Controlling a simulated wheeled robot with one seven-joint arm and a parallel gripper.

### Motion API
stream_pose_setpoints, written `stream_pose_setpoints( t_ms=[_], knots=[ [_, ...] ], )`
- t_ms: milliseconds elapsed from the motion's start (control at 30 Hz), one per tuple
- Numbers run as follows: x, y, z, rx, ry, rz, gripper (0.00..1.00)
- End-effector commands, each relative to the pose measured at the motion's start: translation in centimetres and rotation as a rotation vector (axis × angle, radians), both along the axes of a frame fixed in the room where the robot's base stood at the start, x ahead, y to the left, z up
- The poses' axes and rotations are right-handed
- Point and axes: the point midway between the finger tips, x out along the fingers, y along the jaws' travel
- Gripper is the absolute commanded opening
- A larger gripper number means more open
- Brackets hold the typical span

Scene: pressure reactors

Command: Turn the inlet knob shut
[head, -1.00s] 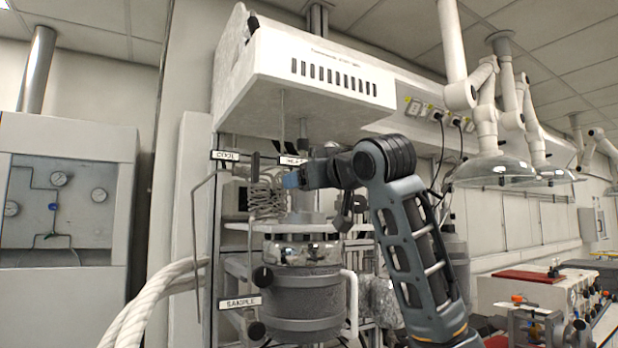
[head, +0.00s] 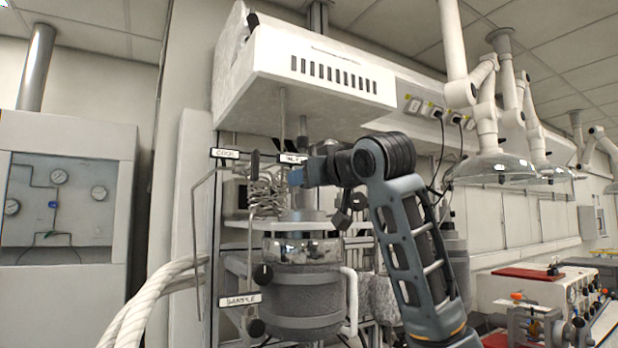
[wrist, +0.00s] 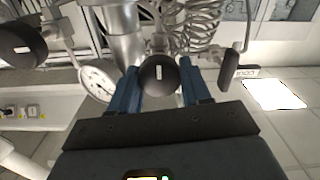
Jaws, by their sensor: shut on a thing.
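A round black knob (wrist: 158,74) with a small white mark sits between the two blue fingers of my gripper (wrist: 160,88) in the wrist view. The fingers are shut on its sides. It is on the fittings above the reactor vessel (head: 302,292). In the head view my gripper (head: 296,178) reaches in from the right, just below a partly hidden label (head: 293,159). The knob is hidden there behind my gripper, and I cannot read its label in the wrist view.
Another black knob (wrist: 20,43) and a pressure gauge (wrist: 97,82) lie left of my gripper. A black lever handle (wrist: 238,70) and coiled tubing (wrist: 190,25) are to the right. The COOL label (head: 224,153) and SAMPLE label (head: 241,300) mark other fittings. A hood (head: 320,75) overhangs the reactor.

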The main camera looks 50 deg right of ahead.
Motion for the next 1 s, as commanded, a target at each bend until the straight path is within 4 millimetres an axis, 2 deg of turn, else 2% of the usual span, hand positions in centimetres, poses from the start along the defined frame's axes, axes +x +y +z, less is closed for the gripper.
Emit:
stream_pose_setpoints(
  t_ms=[267,1000],
  knots=[
    [0.07,0.13,0.15,0.141,-0.041,0.003,0.17],
    [-0.01,-0.05,0.0,0.805,-0.232,0.003,0.17]
  ],
)
